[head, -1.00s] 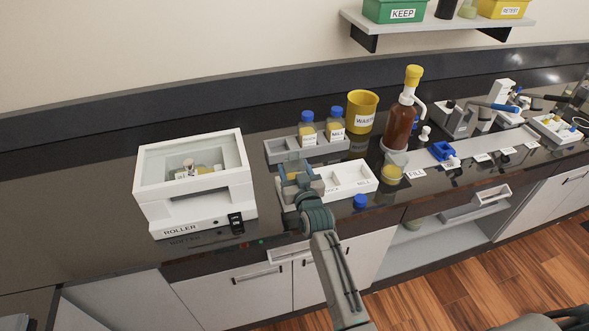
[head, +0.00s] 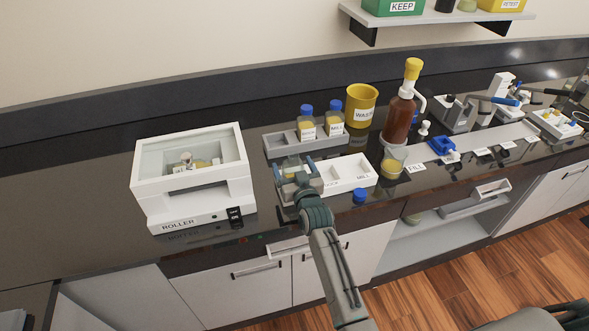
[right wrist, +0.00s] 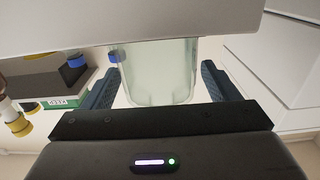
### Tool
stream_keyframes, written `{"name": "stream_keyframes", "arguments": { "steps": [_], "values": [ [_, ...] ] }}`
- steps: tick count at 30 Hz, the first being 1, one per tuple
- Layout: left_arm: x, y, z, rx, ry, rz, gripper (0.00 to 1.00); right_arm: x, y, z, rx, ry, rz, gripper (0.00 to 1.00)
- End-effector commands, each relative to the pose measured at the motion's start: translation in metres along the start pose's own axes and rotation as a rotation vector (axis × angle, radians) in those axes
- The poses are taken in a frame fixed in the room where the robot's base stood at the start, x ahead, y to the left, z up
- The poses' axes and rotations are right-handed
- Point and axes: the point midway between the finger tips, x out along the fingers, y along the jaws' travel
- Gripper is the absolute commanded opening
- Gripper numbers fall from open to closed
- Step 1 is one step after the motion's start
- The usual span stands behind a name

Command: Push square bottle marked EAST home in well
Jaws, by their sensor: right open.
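A clear square bottle (right wrist: 160,75) stands between the fingers of my right gripper (head: 296,170); no EAST mark is readable. In the right wrist view the open fingers lie on both sides of the bottle, with gaps. In the head view the bottle is at the left end of a white tray with wells (head: 348,172), mostly behind the gripper. How deep it sits in its well is hidden. The tray's front labels show partly, one ending in "OCK" and one reading MILL. My left gripper is not in view.
The ROLLER box (head: 190,178) stands left of the tray. A grey rack (head: 284,142) with two blue-capped bottles is behind it. A blue cap (head: 359,195) lies in front of the tray. A beaker (head: 392,160) and brown dispenser bottle (head: 399,118) stand to the right.

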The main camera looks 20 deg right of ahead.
Motion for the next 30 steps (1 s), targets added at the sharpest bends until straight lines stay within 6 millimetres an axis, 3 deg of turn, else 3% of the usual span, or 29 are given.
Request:
{"name": "stream_keyframes", "arguments": {
  "steps": [5,19,30],
  "values": [
    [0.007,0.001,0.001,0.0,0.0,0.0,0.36,-0.013,0.0,0.002,0.002,0.002,0.001,0.82],
    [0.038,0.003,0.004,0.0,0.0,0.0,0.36,-0.095,0.0,0.002,0.002,0.003,0.001,0.82],
    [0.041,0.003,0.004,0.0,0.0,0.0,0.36,-0.108,0.0,-0.001,0.0,0.003,0.0,0.82]
  ]
}}
